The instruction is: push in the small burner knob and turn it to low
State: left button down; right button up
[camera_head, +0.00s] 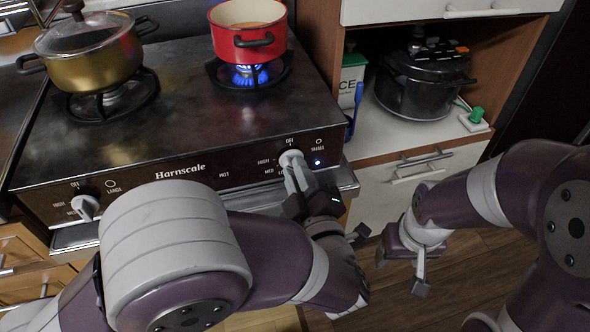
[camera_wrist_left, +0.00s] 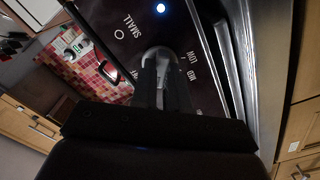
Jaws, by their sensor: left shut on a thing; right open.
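The small burner knob (camera_head: 290,157) is on the right of the stove's front panel, below the OFF mark and beside the word SMALL. My left gripper (camera_head: 298,180) is shut on this pale knob. In the left wrist view the fingers (camera_wrist_left: 166,92) close around the knob (camera_wrist_left: 157,53), with SMALL, LOW and MID printed around it. The fingers hide much of the knob, so I cannot tell its exact angle or whether it is pressed in. My right gripper (camera_head: 402,270) is open and empty, in front of the white cabinet, away from the stove.
A red pot (camera_head: 229,44) stands over a blue flame (camera_head: 248,75) on the right burner. A gold lidded pot (camera_head: 95,72) stands on the left burner, with the large knob (camera_head: 86,207) below left. A blue light (camera_head: 317,162) glows beside the small knob.

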pick_arm(q)
jog(key=n+b, duration=0.2)
jog(key=shift+w+n+b, duration=0.1)
jog(key=shift+n+b, duration=0.2)
jog(key=shift+b, duration=0.1)
dwell(0.3)
jog(key=shift+r, duration=0.1)
